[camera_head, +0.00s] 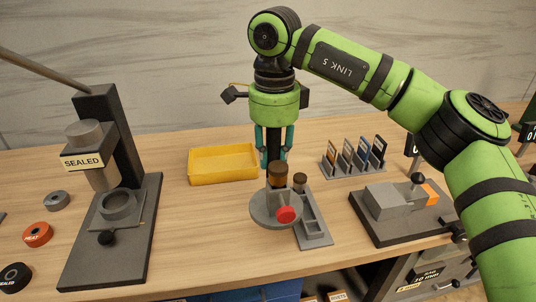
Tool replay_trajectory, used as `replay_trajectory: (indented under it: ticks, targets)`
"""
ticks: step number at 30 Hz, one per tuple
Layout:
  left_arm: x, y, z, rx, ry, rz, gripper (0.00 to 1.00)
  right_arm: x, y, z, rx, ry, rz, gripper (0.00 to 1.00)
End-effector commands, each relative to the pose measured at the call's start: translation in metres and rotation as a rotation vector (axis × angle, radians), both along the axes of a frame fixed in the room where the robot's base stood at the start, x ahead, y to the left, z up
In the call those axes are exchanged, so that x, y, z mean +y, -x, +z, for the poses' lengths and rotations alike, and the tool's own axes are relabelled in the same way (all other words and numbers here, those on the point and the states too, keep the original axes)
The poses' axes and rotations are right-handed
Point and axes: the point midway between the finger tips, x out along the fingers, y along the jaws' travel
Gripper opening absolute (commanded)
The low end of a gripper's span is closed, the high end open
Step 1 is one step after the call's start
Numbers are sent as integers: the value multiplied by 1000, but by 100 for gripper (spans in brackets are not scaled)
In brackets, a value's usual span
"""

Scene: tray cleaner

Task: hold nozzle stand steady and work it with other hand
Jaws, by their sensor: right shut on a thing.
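A grey stand (313,228) with slots sits on the table in front of my right gripper. A round grey plate (262,212) with a red knob (286,215) overlaps its left side. A brown cylinder (278,175) rises above the plate, and a smaller dark-topped one (299,183) is beside it. My right gripper (274,157) points down, its teal fingers shut around a dark upright piece (273,148) just above the brown cylinder. I cannot tell whether that piece, the cylinder and the plate are joined. No label marks the nozzle stand. My left gripper is out of view.
A yellow tray (222,165) is behind on the left. A black stand labelled SEALED (110,190) is at left, near several round discs (37,234). A card rack (354,158) and a grey fixture (400,212) are at right. Bare tabletop lies front left of the plate.

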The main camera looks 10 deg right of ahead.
Motion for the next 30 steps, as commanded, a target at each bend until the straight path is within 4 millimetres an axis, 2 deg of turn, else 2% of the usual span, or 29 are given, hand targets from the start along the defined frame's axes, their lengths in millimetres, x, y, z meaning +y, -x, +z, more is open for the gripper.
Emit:
replay_trajectory:
  ticks: [8, 30]
  targets:
    - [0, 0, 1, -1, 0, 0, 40, 2, -1, -1, 0, -1, 1, 0]
    - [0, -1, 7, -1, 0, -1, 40, 30, -18, -29, 0, -1, 0, 0]
